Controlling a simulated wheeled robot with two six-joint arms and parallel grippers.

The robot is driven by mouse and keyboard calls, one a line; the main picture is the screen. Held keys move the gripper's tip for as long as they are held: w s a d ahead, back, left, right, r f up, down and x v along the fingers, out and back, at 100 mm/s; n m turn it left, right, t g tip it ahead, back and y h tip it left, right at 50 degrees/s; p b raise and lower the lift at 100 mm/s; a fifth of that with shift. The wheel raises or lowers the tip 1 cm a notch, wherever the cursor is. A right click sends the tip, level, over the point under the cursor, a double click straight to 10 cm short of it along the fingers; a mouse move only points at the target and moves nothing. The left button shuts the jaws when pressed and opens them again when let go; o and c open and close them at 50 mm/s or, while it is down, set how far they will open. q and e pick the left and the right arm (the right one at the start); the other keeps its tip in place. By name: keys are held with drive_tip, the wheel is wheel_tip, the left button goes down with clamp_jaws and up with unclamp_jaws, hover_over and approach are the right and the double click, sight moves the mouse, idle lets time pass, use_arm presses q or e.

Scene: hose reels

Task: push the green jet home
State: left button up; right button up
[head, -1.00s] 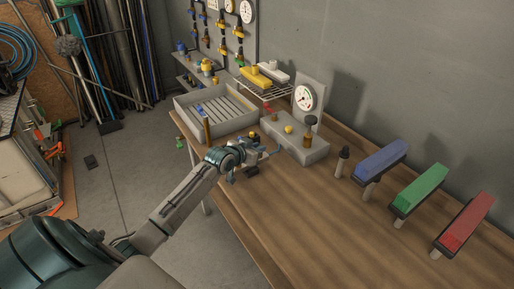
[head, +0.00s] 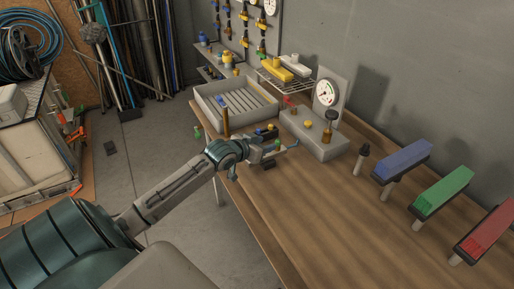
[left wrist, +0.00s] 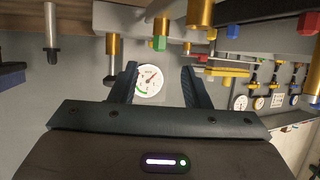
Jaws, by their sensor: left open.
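My left gripper (left wrist: 160,72) is open, with nothing seen between its two dark fingers. In the left wrist view, which looks upside down, a brass fitting with a green hexagonal end (left wrist: 160,43) lies just past the finger gap; I take it as the green jet. It appears apart from the fingers. In the head view, my left gripper (head: 284,152) is over the left edge of the bench, beside a small green piece (head: 277,145), probably the same jet. The gripper partly hides that spot, so how far in the jet sits cannot be told. My right gripper is not in view.
A grey block with a pressure gauge (head: 326,93) stands behind the gripper. A slatted grey tray (head: 210,112) is at the back left. Blue (head: 403,158), green (head: 444,188) and red (head: 487,236) bars stand on the right. The bench front (head: 290,225) is clear.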

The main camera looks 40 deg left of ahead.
use_arm(q)
drive_tip(key=shift+v, duration=2)
